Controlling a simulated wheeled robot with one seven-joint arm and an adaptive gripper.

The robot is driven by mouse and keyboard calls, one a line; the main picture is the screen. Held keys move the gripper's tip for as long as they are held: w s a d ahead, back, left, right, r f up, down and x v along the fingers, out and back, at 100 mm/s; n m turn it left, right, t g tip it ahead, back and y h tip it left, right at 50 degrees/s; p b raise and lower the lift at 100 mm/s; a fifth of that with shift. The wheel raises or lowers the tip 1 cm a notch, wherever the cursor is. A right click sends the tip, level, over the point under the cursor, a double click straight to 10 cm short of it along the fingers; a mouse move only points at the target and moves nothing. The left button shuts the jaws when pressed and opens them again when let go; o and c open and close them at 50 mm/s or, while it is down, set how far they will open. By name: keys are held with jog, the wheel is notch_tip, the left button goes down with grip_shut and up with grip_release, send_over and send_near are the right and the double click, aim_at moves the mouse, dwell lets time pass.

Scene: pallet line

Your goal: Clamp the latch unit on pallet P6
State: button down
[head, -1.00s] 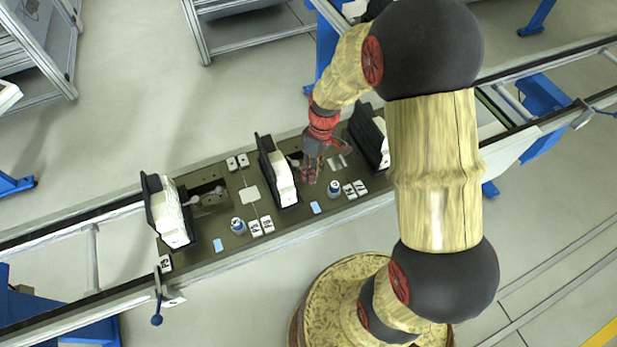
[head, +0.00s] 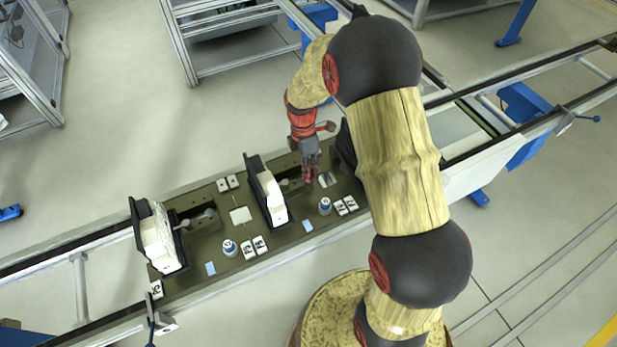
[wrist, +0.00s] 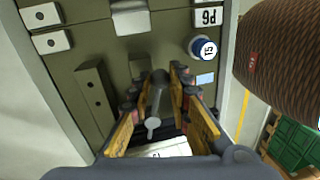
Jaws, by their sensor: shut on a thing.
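My gripper (wrist: 158,88) is closed around a grey lever (wrist: 152,125) with a rounded end. The olive plate (wrist: 150,45) of pallet P6 fills the upper wrist view. Its P6 label (wrist: 208,17) appears upside down, near a blue-and-white round knob (wrist: 205,49). A white part (wrist: 165,149) shows low between the fingers. The fingers partly hide the lever, and its exact clamp position cannot be told.
A drilled block (wrist: 95,98) stands left of the fingers, and a metal block (wrist: 130,17) lies beyond. Another black-and-white unit (head: 160,240) stands at the left on the plate. Conveyor rails (head: 530,78) run on both sides. A brown ribbed cylinder (wrist: 285,60) shows at right.

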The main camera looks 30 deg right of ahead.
jog(key=shift+w+d+n+h+p, duration=0.1)
jog(key=shift+w+n+h+p, duration=0.1)
jog(key=shift+w+n, duration=0.5)
jog(key=shift+w+d+n+h+p, duration=0.15)
jog(key=shift+w+n, duration=0.25)
jog(key=shift+n, duration=0.6)
jog(key=c, duration=1.6)
grip_release()
jog(key=shift+c, duration=0.2)
jog(key=shift+a, duration=0.1)
notch_tip(320, 180, up, 12)
jog(key=w, duration=0.2)
jog(key=shift+w+a, duration=0.15)
jog(key=shift+a, duration=0.05)
jog(key=shift+f, duration=0.15)
